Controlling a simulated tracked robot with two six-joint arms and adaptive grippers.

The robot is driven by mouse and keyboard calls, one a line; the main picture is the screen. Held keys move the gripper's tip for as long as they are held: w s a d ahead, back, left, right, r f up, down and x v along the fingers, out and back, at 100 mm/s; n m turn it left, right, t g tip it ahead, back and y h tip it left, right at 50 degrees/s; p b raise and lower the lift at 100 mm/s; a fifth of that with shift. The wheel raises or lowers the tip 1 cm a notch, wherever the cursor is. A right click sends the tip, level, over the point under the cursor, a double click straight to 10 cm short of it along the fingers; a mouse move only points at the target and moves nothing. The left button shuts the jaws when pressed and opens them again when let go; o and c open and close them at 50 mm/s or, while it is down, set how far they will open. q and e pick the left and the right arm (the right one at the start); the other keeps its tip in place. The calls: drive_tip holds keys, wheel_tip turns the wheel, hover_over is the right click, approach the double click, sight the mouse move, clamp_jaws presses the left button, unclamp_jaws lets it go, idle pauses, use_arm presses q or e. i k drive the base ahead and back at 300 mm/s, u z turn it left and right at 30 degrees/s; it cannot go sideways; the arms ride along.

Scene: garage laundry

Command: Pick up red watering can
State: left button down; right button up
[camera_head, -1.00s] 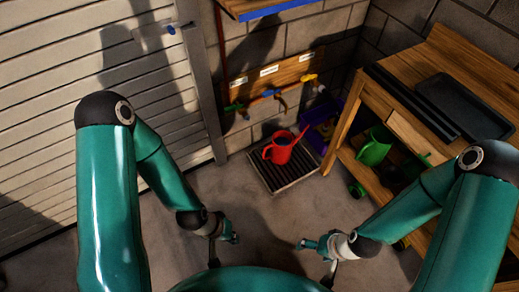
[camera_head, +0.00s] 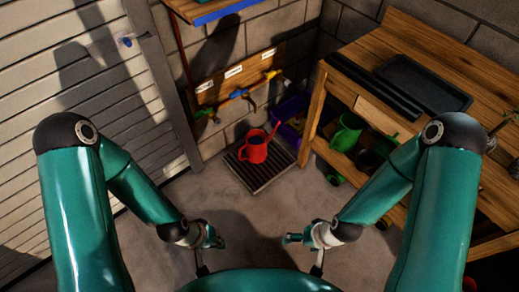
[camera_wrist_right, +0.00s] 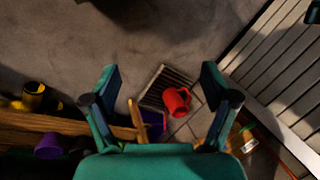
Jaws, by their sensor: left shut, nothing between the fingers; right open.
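The red watering can (camera_head: 255,148) stands on a dark slatted floor grate (camera_head: 240,171) by the back wall, its spout pointing to the upper right. In the right wrist view the red watering can (camera_wrist_right: 177,101) shows between and beyond my open fingers, on the grate (camera_wrist_right: 153,92). My right gripper (camera_head: 292,238) is open and empty, well short of the can; it also shows in the wrist view (camera_wrist_right: 160,85). My left gripper (camera_head: 219,240) is shut and empty, left of the right one and also well apart from the can.
A wooden workbench (camera_head: 400,75) stands at the right, with a black tray (camera_head: 425,92) on top and a green can (camera_head: 347,132) on its lower shelf. A purple crate (camera_head: 291,132) is just right of the grate. The floor (camera_head: 250,210) before the grate is clear.

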sight(257, 141)
drive_tip(key=z, duration=0.05)
drive_tip(key=k, duration=1.15)
drive_tip(key=u, duration=1)
drive_tip(key=i, duration=2.2)
drive_tip(key=z, duration=0.75)
drive_tip(key=k, duration=0.65)
drive_tip(key=z, duration=0.3)
drive_tip(key=i, duration=0.65)
drive_tip(key=u, duration=0.1)
